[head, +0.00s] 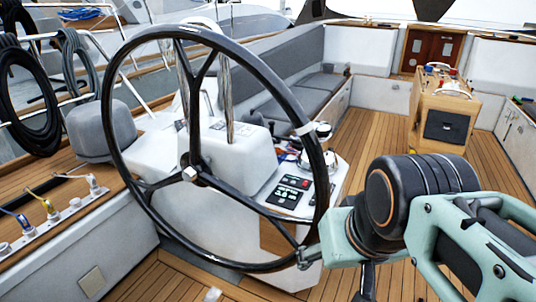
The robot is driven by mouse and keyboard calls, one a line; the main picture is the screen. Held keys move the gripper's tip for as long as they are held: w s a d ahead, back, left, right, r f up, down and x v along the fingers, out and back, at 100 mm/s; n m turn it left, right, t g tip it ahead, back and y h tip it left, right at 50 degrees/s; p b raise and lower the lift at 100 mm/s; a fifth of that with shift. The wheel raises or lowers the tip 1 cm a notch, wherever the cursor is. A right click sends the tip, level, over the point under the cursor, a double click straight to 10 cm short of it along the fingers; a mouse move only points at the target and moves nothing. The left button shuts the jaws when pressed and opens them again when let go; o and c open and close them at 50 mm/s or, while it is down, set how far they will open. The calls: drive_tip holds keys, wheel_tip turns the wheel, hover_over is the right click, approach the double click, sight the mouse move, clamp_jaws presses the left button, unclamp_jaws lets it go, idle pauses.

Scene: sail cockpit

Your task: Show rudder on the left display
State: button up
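A small black control panel (284,195) with light markings and a few coloured spots lies on the white console top, seen through the right side of the steering wheel. A second dark strip (296,181) sits just behind it. The markings are too small to read. I cannot make out a display labelled left or any rudder reading. My mint-green and black arm enters from the right. Its end, my gripper (310,256), appears beside the lower right of the wheel rim; the fingers are not clear and contact with the rim cannot be told.
The large black steering wheel (112,110) stands between me and the white pedestal (226,143). Winches (322,131) and coloured lines are behind the panel. A wooden table (444,104) stands at the back right. Open teak floor (376,130) lies between. Coloured-handled levers (51,208) are at left.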

clamp_jaws()
idle(1.4)
